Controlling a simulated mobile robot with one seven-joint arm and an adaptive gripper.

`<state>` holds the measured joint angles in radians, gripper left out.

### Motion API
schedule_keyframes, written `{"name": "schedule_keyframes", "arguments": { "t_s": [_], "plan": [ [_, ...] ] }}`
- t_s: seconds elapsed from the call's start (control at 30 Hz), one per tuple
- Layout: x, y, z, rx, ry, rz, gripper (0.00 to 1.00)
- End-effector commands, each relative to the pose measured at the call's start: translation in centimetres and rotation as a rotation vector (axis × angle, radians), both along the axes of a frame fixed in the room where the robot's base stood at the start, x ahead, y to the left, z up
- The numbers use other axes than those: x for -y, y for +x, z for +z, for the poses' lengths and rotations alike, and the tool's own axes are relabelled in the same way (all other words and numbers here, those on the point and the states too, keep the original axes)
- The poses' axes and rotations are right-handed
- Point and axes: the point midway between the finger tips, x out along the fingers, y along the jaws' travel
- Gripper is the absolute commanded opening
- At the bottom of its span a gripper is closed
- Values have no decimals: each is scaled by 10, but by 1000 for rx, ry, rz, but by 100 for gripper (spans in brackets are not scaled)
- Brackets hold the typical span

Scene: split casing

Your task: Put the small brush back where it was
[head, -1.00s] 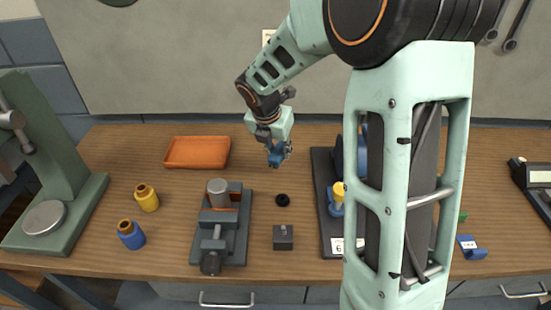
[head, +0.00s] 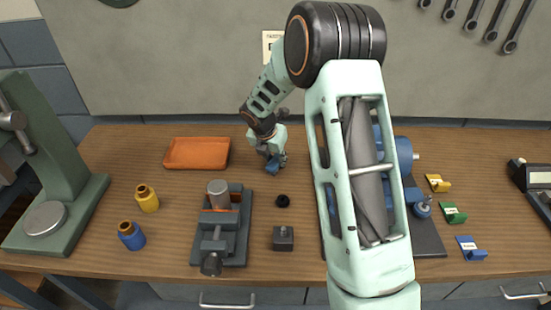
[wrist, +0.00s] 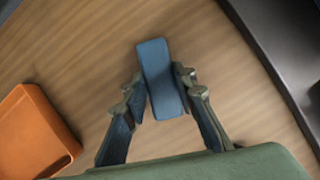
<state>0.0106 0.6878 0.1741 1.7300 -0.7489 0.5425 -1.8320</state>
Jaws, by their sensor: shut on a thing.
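My gripper (head: 271,158) is shut on a blue block-shaped piece (head: 272,168), taken to be the small brush. No bristles can be made out. In the wrist view the blue piece (wrist: 160,70) is tilted slightly, between the two fingertips of my gripper (wrist: 160,86), and bare wood shows around it. In the head view it is low over the back middle of the bench, right of the orange tray (head: 197,166). I cannot tell whether it touches the bench.
A vise (head: 233,231) holding a grey cylinder, a black ring (head: 283,201) and a dark block (head: 283,239) stand in front. My arm partly hides a blue machine (head: 404,155) on a dark base (head: 428,240). Yellow (head: 437,183), green (head: 453,213) and blue (head: 470,249) clips lie right.

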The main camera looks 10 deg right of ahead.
Motion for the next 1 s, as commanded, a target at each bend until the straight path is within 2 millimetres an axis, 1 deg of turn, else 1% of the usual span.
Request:
{"name": "schedule_keyframes", "arguments": {
  "t_s": [0.17,0.3,0.33,0.47,0.5,0.77,0.87,0.97,1.0],
  "plan": [
    [0,0,1,2,1,-1,3],
    [0,0,-3,1,0,-1,3],
    [0,0,-3,1,0,-1,26],
    [0,0,-2,1,0,-2,41],
    [0,0,-2,1,0,-2,43],
    [0,0,-1,2,1,-1,43],
    [0,0,5,3,1,-1,43],
    [-3,-4,17,5,2,-2,43],
    [-5,-6,23,5,2,-2,43]
  ]
}}
